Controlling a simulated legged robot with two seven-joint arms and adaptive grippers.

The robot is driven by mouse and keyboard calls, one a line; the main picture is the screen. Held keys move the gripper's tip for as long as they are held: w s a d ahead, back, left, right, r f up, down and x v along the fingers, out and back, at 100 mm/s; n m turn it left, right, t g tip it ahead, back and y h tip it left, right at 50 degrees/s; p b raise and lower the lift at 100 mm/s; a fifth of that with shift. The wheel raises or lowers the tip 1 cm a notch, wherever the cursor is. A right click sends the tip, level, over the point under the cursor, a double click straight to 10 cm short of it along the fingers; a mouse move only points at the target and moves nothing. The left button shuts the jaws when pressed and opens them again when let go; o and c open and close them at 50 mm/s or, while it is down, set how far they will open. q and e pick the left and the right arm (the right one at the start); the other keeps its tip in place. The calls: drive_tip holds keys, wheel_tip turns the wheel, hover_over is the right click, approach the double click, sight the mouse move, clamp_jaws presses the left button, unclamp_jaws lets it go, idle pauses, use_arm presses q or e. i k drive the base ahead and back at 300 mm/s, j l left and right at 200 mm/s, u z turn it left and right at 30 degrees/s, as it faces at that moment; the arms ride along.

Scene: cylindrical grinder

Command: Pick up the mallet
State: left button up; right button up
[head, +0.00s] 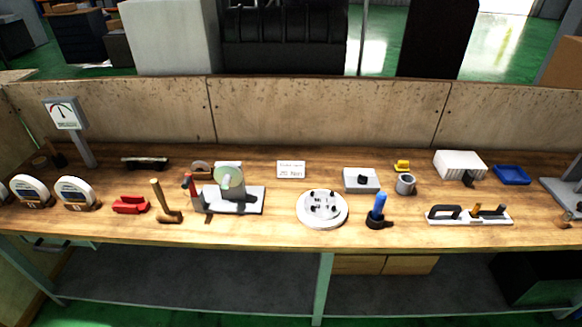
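What looks like the mallet (159,196) stands on the wooden workbench (270,228) left of the middle, near the front edge. Its tan handle points up and leans slightly left. Its darker brown head rests on the bench top. Nothing covers it. Neither of my grippers is in the head view.
A red object (130,205) lies just left of the mallet. A grey-based device with a pale disc (230,178) stands close on its right. Round white gauges (75,192) are farther left. A white round plate (322,208) is right of the device. Bare wood lies between them.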

sight(166, 215)
drive_tip(key=j+u, duration=0.15)
drive_tip(key=j, duration=0.3)
drive_tip(key=j+u, duration=0.15)
drive_tip(key=j, duration=0.35)
drive_tip(key=j+u, duration=0.15)
drive_tip(key=j, duration=0.3)
drive_tip(key=i+j+u, duration=0.1)
drive_tip(key=j, duration=0.35)
drive_tip(key=j+u, duration=0.15)
drive_tip(key=j, duration=0.3)
drive_tip(key=i+j+u, duration=0.15)
drive_tip(key=j, duration=0.3)
drive_tip(key=i+j+u, duration=0.15)
drive_tip(key=j, duration=0.3)
drive_tip(key=z, duration=1.35)
